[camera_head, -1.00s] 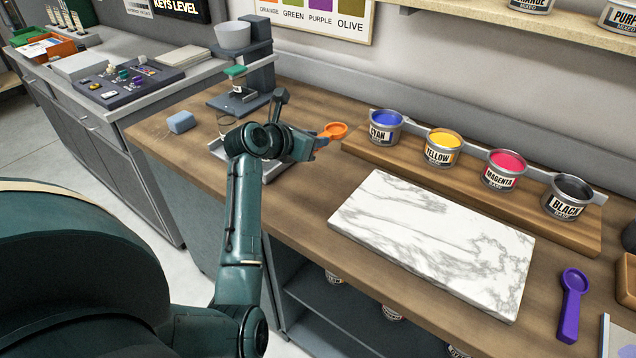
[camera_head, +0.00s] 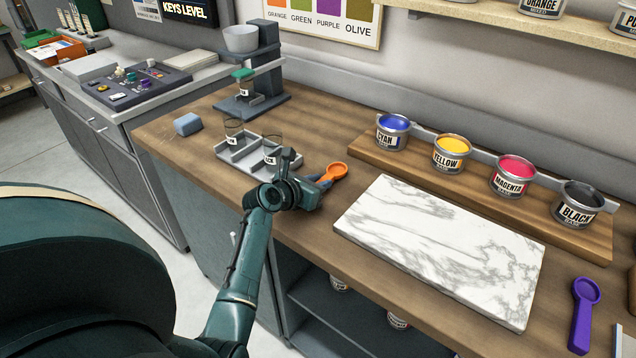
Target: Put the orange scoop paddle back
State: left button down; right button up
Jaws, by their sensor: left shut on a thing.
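The orange scoop paddle (camera_head: 335,171) is held by my left gripper (camera_head: 317,183), low over the wooden counter, left of the marble slab. Its round bowl points to the right and its handle end is hidden by the gripper. The left gripper is shut on it. I cannot tell whether the paddle touches the counter. A grey tray (camera_head: 238,153) with glass jars stands just left of the gripper. A purple scoop paddle (camera_head: 582,312) lies on the counter at the right. My right gripper is not in view.
A wooden riser holds cyan (camera_head: 393,132), yellow (camera_head: 450,153), magenta (camera_head: 513,175) and black (camera_head: 577,205) ink cans behind the marble slab (camera_head: 440,245). A grey device (camera_head: 262,62) stands at the back left. A blue-grey block (camera_head: 187,124) lies at the counter's left.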

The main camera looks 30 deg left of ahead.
pick_arm(q)
jog(key=c, duration=1.2)
grip_release()
jog(key=shift+c, duration=0.2)
